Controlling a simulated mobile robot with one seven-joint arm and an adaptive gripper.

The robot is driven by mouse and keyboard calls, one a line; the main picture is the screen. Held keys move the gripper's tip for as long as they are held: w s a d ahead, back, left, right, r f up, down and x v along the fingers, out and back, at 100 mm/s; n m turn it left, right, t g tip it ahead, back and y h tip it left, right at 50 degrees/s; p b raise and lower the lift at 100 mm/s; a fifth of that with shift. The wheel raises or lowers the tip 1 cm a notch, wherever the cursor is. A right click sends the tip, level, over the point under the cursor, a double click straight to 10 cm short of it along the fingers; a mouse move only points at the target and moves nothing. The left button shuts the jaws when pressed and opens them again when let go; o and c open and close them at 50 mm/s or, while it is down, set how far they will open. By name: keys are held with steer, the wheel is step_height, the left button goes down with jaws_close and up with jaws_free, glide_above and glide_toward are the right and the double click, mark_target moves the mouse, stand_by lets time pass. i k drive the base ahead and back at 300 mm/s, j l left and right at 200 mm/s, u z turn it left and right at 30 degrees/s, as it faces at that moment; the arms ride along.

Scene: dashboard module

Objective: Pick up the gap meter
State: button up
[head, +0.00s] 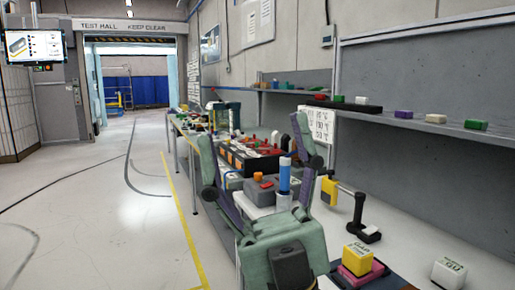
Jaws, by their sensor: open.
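A yellow block (357,259) with dark lettering that seems to begin with "GAP" sits on a pink block on the bench at the lower right. It appears to be the gap meter, though the small print is hard to read. My green-grey arm (278,236) fills the lower middle, to the left of the yellow block.
A white lettered block (448,273) lies right of the yellow block. Red and black equipment (250,155) crowds the bench farther back. Small blocks line the wall shelf (435,128). The floor at left is clear.

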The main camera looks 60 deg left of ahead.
mark_target(356, 259)
steer(key=i+j+u, duration=0.1)
steer(key=j+u, duration=0.3)
steer(key=i+j+u, duration=0.15)
steer(key=u, duration=0.3)
